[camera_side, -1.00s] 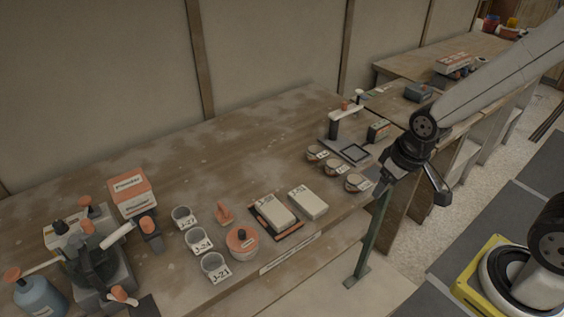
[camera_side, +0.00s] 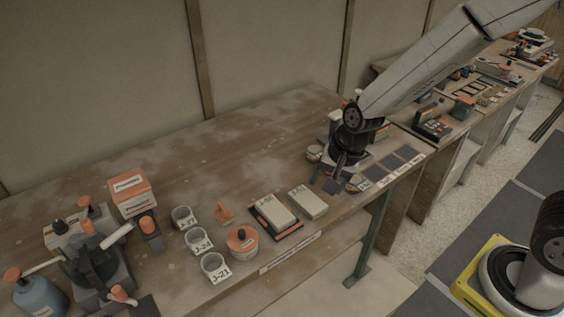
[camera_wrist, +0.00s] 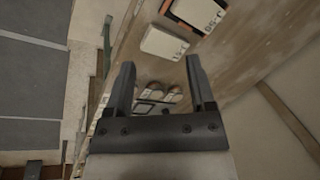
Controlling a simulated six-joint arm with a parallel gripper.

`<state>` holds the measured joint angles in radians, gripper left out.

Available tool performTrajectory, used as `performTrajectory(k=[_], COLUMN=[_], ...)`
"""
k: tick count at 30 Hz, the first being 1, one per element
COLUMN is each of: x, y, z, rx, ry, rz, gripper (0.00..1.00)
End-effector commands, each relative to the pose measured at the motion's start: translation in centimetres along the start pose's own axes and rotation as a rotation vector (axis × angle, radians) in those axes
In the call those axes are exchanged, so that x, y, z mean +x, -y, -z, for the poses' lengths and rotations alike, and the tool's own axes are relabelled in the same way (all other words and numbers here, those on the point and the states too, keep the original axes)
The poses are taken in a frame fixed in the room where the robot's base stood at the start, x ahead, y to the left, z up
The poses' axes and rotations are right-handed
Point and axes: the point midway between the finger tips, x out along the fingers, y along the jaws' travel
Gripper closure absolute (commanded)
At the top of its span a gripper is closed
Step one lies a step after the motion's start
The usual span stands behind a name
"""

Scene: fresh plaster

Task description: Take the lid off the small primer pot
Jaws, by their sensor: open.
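A round pot with an orange lid and a dark knob (camera_side: 242,238) stands at the front of the bench; it looks like the primer pot, but its label is too small to read. Its lid is on. My gripper (camera_side: 334,183) is well to the right of it, over the small round dishes, open with nothing between its jaws. In the wrist view my gripper (camera_wrist: 160,62) has its two fingers spread apart. The orange-lidded pot does not show in that view.
A dark-edged pale block (camera_side: 275,213) and a white box (camera_side: 308,203) lie between pot and gripper. Small dishes (camera_side: 356,184) are near my gripper. The bench back is clear.

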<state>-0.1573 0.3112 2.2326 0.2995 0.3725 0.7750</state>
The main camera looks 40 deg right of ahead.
Motion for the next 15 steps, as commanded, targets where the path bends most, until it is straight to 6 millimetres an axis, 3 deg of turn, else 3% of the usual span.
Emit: performTrajectory(k=[15], x=[7.0], y=[9.9], z=[-4.0], rx=[0.852], ry=[0.149], rz=[0.014], gripper=[0.3])
